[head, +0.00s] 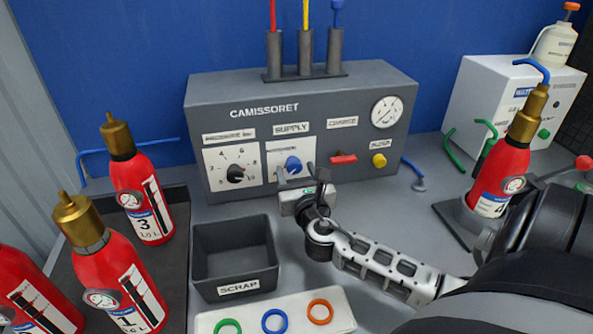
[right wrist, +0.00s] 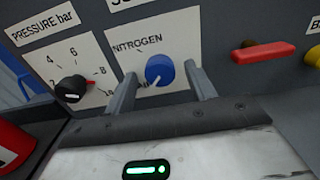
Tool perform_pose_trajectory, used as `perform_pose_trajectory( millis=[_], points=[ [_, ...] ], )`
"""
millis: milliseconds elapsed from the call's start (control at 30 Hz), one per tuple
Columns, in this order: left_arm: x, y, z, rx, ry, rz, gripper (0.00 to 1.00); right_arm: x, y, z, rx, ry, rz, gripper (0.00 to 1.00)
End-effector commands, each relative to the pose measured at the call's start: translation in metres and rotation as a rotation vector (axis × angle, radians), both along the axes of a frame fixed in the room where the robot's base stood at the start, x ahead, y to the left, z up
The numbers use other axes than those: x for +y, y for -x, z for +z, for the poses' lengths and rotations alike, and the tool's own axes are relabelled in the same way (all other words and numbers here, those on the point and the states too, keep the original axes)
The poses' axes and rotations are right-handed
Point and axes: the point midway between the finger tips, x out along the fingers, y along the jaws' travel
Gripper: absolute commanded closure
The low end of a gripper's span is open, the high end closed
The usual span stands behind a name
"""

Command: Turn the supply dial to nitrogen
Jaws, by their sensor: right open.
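The supply dial (head: 293,165) is a round blue knob on a white plate under the SUPPLY label of the grey control panel (head: 354,94). In the right wrist view the blue dial (right wrist: 160,70) has a white pointer line aimed down and slightly left. The NITROGEN label (right wrist: 137,46) is above and left of it. My right gripper (head: 296,172) is open in front of the panel, its fingers on either side of the dial. The same fingers flank the dial in the right wrist view (right wrist: 161,78); contact cannot be told. My left gripper is out of view.
A black pressure knob (head: 236,173) is left of the dial; a red lever (head: 343,158) and yellow button (head: 379,160) are to its right. A scrap bin (head: 235,286) stands below the panel. Red extinguishers (head: 141,198) stand left, and another (head: 502,167) stands right.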

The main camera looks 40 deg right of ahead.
Motion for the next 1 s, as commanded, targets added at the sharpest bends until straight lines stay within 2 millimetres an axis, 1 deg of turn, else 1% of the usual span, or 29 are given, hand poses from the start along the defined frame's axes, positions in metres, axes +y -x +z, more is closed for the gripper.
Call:
perform_pose_trajectory(
  millis=[100,300,333,367,400,467,500,767,1000],
  points=[
    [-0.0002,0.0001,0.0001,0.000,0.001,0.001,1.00,-0.0014,-0.0030,-0.0001,0.001,0.000,0.001,0.45],
    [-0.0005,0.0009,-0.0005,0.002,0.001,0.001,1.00,-0.0015,-0.0029,-0.0002,0.000,0.000,0.001,0.45],
    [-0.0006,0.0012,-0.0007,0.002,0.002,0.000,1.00,-0.0015,-0.0029,-0.0001,0.000,0.000,0.001,0.48],
    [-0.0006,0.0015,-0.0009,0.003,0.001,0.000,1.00,-0.0015,-0.0029,-0.0001,0.000,0.000,0.001,0.56],
    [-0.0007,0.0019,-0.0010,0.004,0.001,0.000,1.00,-0.0015,-0.0029,-0.0001,0.000,0.000,0.001,0.67],
    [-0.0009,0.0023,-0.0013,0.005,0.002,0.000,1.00,-0.0015,-0.0029,-0.0001,0.000,0.001,0.001,0.84],
    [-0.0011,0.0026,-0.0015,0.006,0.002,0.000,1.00,-0.0015,-0.0029,-0.0001,0.000,0.001,0.001,0.90],
    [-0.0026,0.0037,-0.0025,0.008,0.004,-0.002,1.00,-0.0013,-0.0027,-0.0003,-0.007,-0.013,0.001,0.90],
    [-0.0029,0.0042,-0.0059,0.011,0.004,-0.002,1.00,-0.0014,-0.0026,-0.0009,-0.055,-0.099,0.000,0.89]
  ],
)
